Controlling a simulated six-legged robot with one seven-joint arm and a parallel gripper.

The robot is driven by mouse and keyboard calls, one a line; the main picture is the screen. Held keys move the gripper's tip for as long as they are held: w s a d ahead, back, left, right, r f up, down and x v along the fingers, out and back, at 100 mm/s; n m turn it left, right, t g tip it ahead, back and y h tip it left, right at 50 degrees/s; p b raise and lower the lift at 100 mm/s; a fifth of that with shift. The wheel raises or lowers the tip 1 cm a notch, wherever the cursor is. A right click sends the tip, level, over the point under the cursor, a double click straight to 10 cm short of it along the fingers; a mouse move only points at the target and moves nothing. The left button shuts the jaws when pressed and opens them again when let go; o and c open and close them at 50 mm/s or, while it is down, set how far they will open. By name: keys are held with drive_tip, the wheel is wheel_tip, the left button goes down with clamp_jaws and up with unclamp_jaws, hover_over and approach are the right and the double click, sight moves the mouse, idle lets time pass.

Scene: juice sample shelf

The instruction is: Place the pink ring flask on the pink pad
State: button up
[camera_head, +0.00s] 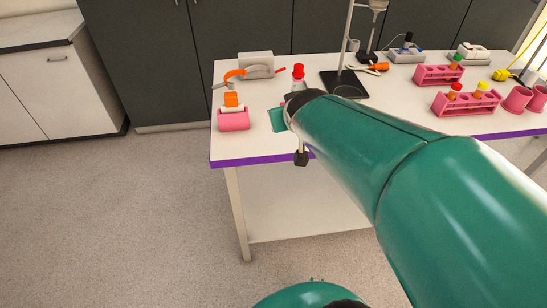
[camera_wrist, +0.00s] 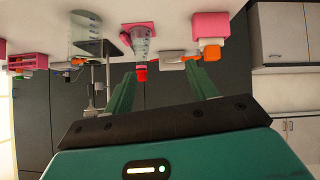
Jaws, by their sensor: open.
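A clear graduated flask with a red cap (camera_head: 298,72) stands on the white table, its lower part hidden by my arm. In the upside-down wrist view the flask (camera_wrist: 141,45) is upright on the table, with pink (camera_wrist: 132,26) at its base. I cannot tell whether that pink is a ring on the flask or a pad under or behind it. My gripper (camera_wrist: 160,72) is open, with nothing between its teal fingers. The flask is beyond the fingertips, towards the left one in the picture. In the head view one finger (camera_head: 277,119) shows at the table's front.
A pink holder (camera_head: 234,120) with an orange-capped item stands at the table's front left corner. A grey device (camera_head: 256,64) is behind it. A stand with a black base (camera_head: 343,84) is right of the flask. Pink racks (camera_head: 466,103) with capped tubes stand further right.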

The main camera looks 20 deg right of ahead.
drive_tip(key=s+a+g+y, duration=0.1)
drive_tip(key=s+a, duration=0.3)
drive_tip(key=s, duration=0.4)
drive_tip(key=s+a+n+g+y, duration=0.1)
drive_tip(key=s+a+g, duration=0.2)
drive_tip(key=s+a, duration=0.2)
drive_tip(key=s, duration=0.2)
drive_tip(key=shift+s+y, duration=0.35)
drive_tip(key=shift+y, duration=0.05)
